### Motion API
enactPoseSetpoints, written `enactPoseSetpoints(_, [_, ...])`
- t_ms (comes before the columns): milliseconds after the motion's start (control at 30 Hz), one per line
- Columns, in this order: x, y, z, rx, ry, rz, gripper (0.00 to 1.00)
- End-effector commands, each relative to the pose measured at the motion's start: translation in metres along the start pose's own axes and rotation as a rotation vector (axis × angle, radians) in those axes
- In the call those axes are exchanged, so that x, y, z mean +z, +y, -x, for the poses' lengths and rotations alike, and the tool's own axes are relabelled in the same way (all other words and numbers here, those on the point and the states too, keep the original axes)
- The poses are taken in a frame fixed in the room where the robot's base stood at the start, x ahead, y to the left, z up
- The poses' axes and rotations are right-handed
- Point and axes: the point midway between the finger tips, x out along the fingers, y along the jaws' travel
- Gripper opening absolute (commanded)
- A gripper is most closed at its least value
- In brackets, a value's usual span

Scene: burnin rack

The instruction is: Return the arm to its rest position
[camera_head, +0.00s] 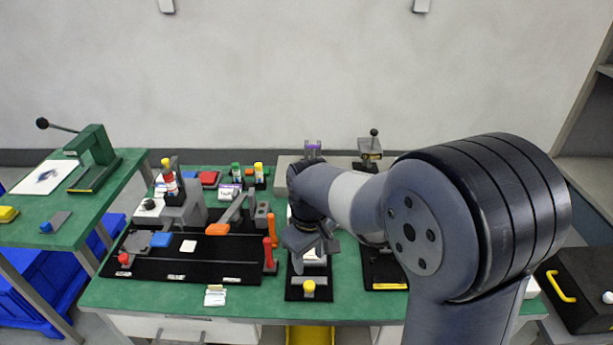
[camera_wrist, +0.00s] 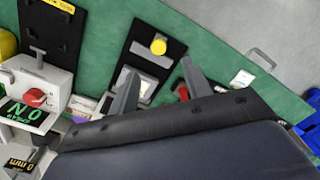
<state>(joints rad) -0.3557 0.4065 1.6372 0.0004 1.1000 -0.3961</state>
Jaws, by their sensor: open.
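My arm (camera_head: 355,200) reaches forward from the right of the head view over the green bench, its wrist low above the bench's middle. My gripper (camera_head: 312,254) points down over a narrow black fixture plate (camera_head: 296,292) with a yellow knob (camera_head: 309,288) at its front. In the wrist view the two grey fingers of my gripper (camera_wrist: 158,68) stand apart, with nothing seen between them. The yellow knob (camera_wrist: 158,46) lies just beyond the fingertips there. The arm hides part of the bench behind it.
The green bench (camera_head: 150,296) holds a long black panel (camera_head: 215,272) with an orange-handled lever (camera_head: 217,229) left of my gripper. A red post (camera_head: 269,253) stands close by. A side table (camera_head: 35,232) is at left, a black case (camera_head: 585,290) at right. Space above the bench is mostly open.

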Motion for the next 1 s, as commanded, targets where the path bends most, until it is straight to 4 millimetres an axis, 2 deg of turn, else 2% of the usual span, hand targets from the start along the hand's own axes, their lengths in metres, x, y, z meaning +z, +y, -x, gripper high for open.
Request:
enactPoseSetpoints(533, [0.001,0.001,-0.103,-0.001,-0.003,-0.001,0.47])
enactPoseSetpoints(700, [-0.018,0.018,-0.098,0.001,0.002,-0.001,0.47])
enactPoseSetpoints(1000, [-0.026,0.027,-0.099,0.001,0.002,-0.001,0.47])
